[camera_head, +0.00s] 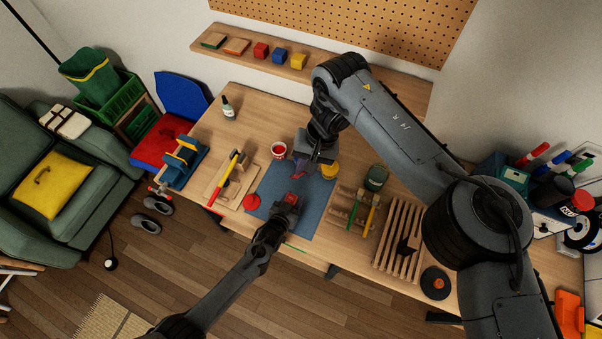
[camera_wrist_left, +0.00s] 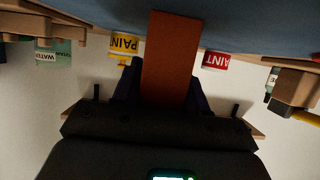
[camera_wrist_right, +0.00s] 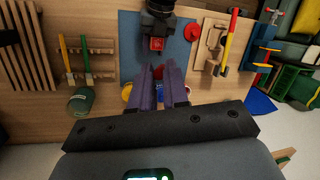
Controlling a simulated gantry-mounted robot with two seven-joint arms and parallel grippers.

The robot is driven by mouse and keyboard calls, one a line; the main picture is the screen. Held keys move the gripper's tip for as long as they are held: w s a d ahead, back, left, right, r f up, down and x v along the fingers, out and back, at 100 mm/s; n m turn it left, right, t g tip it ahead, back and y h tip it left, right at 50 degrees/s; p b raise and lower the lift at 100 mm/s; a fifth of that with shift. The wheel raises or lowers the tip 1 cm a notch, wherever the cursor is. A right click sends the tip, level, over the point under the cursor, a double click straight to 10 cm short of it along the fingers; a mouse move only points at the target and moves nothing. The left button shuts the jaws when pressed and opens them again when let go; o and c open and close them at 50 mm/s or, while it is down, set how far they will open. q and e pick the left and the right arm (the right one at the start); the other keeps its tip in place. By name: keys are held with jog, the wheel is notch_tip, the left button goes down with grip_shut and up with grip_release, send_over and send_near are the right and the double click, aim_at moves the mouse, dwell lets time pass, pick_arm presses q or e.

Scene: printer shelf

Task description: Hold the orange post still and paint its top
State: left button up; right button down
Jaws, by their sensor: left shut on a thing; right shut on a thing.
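The orange post (camera_wrist_left: 170,60) stands between the fingers of my left gripper (camera_head: 288,203), which is shut on it over the blue mat (camera_head: 312,203). The post's top (camera_wrist_right: 157,44) shows as a red square in the right wrist view. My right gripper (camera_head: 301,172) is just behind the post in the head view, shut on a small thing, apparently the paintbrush. Its red tip (camera_wrist_right: 158,72) shows between the fingers, apart from the post top; the rest is mostly hidden.
A red disc (camera_head: 252,202) lies at the mat's left edge.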

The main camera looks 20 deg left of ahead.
pick_arm(q)
jog(key=o, duration=1.2)
jog(key=shift+c, duration=0.2)
